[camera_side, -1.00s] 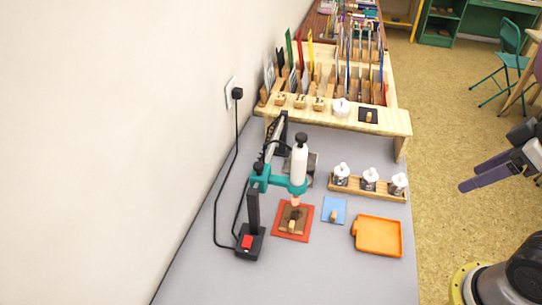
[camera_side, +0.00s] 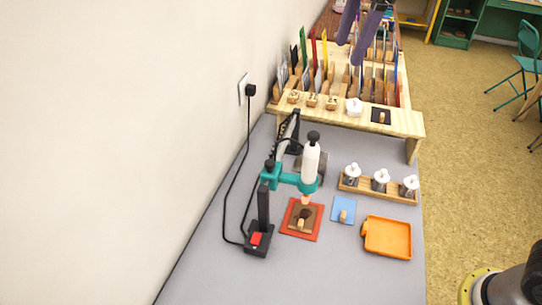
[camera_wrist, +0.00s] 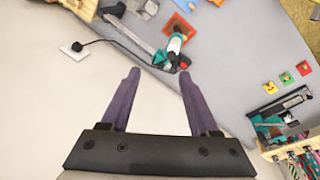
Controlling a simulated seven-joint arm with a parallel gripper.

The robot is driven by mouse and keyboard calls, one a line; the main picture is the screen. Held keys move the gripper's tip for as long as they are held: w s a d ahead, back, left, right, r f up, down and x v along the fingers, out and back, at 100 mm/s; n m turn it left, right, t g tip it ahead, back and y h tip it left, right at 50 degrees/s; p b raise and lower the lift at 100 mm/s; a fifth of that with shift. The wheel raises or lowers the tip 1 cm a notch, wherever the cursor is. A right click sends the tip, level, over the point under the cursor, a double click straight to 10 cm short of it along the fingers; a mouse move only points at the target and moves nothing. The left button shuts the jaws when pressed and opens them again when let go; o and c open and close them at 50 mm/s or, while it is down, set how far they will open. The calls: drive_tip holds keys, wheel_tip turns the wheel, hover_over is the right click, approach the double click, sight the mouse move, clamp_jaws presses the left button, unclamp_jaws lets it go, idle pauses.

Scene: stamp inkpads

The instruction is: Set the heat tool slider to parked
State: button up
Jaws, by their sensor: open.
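The heat tool (camera_side: 311,163) has a white body with a black cap, held upright by a teal arm (camera_side: 284,178). Its tip is over a brown block with a wooden knob (camera_side: 301,222) on a red mat (camera_side: 289,225). The teal arm joins a black post (camera_side: 263,208) on a black base with a red part (camera_side: 256,238). The slider and its setting cannot be made out clearly. My gripper (camera_side: 350,52), with purple fingers, is open and empty above the rack, well apart from the tool. In the wrist view my gripper (camera_wrist: 158,73) is open, with the heat tool (camera_wrist: 174,45) beyond its fingertips.
A black cord runs from the wall plug (camera_side: 250,90) along the left. Several white-topped jars stand in a wooden holder (camera_side: 378,193). A blue pad (camera_side: 343,210) and an orange tray (camera_side: 387,238) lie right of the tool.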

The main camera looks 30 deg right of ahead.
drive_tip(key=w+a+f+n+g, duration=0.1)
drive_tip(key=w+a+f+n, duration=0.1)
drive_tip(key=w+a+f, duration=0.5)
drive_tip(key=g, duration=0.1)
approach(270, 162)
drive_tip(key=shift+h, duration=0.3)
drive_tip(key=f, duration=0.8)
drive_tip(key=shift+w+a+f, duration=0.1)
drive_tip(key=shift+a+f, duration=0.15)
clamp_jaws()
drive_tip(key=shift+r, duration=0.1)
